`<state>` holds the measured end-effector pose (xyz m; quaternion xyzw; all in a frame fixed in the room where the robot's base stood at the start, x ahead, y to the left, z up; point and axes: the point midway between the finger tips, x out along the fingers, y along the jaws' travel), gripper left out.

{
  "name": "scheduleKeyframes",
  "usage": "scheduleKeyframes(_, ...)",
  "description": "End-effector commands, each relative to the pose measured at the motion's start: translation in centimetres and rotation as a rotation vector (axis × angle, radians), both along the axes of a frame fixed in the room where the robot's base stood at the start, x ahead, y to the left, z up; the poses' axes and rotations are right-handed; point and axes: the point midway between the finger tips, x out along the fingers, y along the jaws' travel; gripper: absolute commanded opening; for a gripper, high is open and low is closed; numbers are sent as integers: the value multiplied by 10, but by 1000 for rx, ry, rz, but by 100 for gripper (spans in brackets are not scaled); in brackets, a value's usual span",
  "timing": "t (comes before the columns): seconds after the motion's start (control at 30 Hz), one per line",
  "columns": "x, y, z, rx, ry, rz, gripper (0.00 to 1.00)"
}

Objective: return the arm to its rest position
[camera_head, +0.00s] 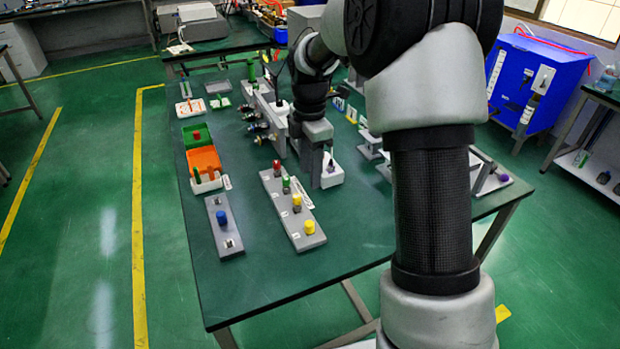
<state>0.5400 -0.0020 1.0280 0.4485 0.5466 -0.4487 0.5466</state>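My arm reaches from the right foreground over the green table (275,285), bending down at its middle. My gripper (324,178) points down over the table's middle, beside a small white block (332,175). The gripper is small and partly merged with the grey parts behind it, so I cannot tell whether its fingers are apart or hold anything. A grey strip (293,210) with red, green and yellow pegs lies just left of and in front of the gripper.
A grey plate with a blue knob (222,218) lies at the table's left. A grey fixture with several connectors (268,117) stands left of my wrist. A blue cabinet (537,82) is at right. The table's front is clear.

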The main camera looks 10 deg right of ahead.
Motion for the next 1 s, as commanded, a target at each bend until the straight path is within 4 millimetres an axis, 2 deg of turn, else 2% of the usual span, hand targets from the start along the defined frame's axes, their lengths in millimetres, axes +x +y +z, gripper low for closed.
scheduleKeyframes(0.47,0,0,3,0,-1,-2,40)
scheduleKeyframes(0.57,-5,0,17,-3,-16,-41,40)
scheduleKeyframes(0.67,-22,1,53,-7,-56,-161,40)
scheduleKeyframes(0.77,-52,1,102,-1,-118,-366,40)
scheduleKeyframes(0.8,-67,1,121,8,-146,-462,40)
scheduleKeyframes(0.9,-107,1,162,44,-212,-706,40)
scheduleKeyframes(1.0,-148,1,194,103,-271,-948,40)
